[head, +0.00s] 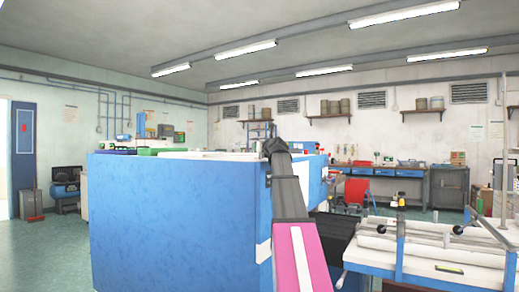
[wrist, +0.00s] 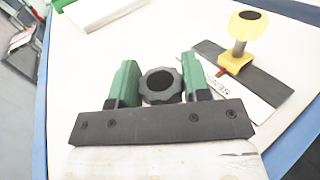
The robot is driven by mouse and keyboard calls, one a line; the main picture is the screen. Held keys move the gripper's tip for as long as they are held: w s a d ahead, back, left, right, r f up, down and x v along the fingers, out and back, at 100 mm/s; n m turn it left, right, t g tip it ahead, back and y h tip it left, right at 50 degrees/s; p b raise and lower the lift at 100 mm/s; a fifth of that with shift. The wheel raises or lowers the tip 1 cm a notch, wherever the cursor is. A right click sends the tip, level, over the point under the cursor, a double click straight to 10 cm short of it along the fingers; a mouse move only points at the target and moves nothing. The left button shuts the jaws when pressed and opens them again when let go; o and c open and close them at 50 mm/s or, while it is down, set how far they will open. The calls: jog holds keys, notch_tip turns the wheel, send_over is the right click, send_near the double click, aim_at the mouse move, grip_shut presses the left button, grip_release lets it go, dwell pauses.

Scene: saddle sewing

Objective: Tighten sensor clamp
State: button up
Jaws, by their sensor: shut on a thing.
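In the wrist view, a black lobed knob (wrist: 160,84) sits between the two green fingers of my gripper (wrist: 161,87). My gripper is shut on this knob. What lies under the knob is hidden by the dark gripper bar. To the right, a yellow clamp-like block (wrist: 235,62) with a yellow-rimmed upright knob (wrist: 247,22) sits on a flat dark bar (wrist: 262,85). A white label (wrist: 238,96) with partly hidden lettering lies beside that bar, with a small red mark near the block. My gripper cannot be made out in the head view.
The white worktop (wrist: 110,50) has a blue edge, and a green-edged white item (wrist: 100,12) lies at its far left. In the head view, a large blue bench body (head: 175,215) stands ahead. A table with rollers (head: 430,252) is at the right; floor at the left is open.

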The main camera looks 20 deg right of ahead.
jog(key=shift+m+h, duration=0.3)
jog(key=shift+h, duration=0.1)
jog(key=o, duration=0.9)
jog(key=shift+s, duration=0.1)
jog(key=s, duration=1)
jog(key=shift+s+d, duration=0.2)
jog(key=shift+s, duration=0.1)
jog(key=shift+d, duration=0.1)
